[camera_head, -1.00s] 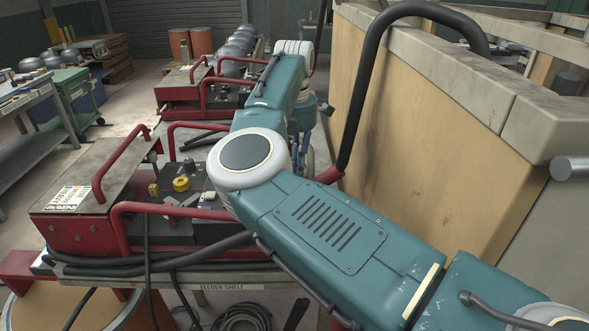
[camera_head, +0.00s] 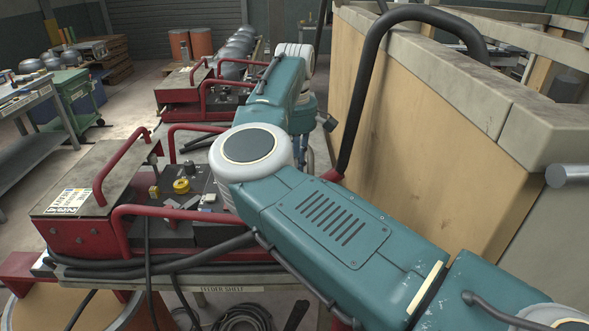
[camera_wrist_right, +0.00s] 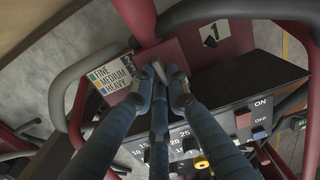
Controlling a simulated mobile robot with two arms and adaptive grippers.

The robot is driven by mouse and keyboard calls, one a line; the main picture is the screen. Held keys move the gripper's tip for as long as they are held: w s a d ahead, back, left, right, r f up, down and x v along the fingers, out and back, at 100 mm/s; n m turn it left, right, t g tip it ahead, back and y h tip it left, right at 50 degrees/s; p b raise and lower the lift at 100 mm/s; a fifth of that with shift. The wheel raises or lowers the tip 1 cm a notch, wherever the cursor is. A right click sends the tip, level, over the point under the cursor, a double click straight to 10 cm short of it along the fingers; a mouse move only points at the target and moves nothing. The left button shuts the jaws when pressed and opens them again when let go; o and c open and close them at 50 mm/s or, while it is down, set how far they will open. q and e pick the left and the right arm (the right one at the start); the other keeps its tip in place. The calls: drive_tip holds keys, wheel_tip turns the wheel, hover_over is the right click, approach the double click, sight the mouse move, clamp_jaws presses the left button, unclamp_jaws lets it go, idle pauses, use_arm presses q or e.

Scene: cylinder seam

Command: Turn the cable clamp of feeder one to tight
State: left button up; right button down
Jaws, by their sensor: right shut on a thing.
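In the right wrist view, a panel marked 1 (camera_wrist_right: 212,32) stands behind my right gripper (camera_wrist_right: 165,84). The fingertips are shut on a small grey piece, the cable clamp's lever (camera_wrist_right: 160,71), just below a red post. The fingers hide much of it, so its exact turn cannot be read. My left gripper is in neither view now.
The wrist view shows a FINE/MEDIUM/HEAVY label (camera_wrist_right: 112,76), an ON/OFF switch (camera_wrist_right: 243,119), a yellow knob (camera_wrist_right: 201,162) and thick grey hoses (camera_wrist_right: 80,68) close by. In the head view a tan walled block (camera_head: 425,150) stands right of the arm. A second feeder (camera_head: 190,88) is behind.

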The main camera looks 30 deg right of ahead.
drive_tip(key=shift+w+d+r+m, duration=0.1)
drive_tip(key=shift+r+m, duration=0.05)
drive_tip(key=shift+m, duration=0.35)
drive_tip(key=c, duration=1.7)
unclamp_jaws()
wheel_tip(320, 180, up, 12)
drive_tip(key=shift+f, duration=0.1)
